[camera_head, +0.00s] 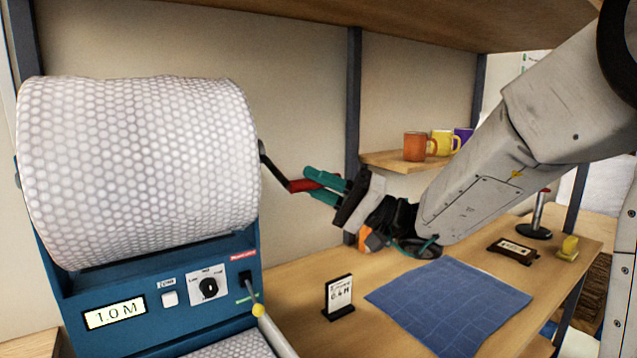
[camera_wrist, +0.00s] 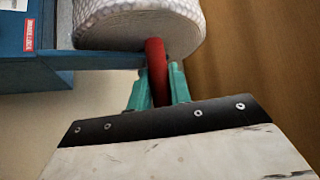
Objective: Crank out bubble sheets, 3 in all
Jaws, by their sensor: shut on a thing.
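A large bubble-wrap roll (camera_head: 140,165) sits on a blue dispenser machine (camera_head: 100,290) at the left. A dark crank arm with a red handle (camera_head: 303,185) sticks out from the roll's right side. My gripper (camera_head: 325,186) is shut on the red handle, which also shows between the green fingers in the wrist view (camera_wrist: 157,75). The machine's display (camera_head: 115,313) reads 1.0 M. Beside it are a white button (camera_head: 169,298) and a black dial (camera_head: 209,287). Bubble sheet (camera_head: 235,347) shows at the bottom.
A blue gridded mat (camera_head: 447,305) lies on the wooden table, with a small sign (camera_head: 339,295) to its left. A dark plaque (camera_head: 513,249) and a yellow object (camera_head: 568,247) lie further right. Several mugs (camera_head: 416,147) stand on a small shelf behind my arm.

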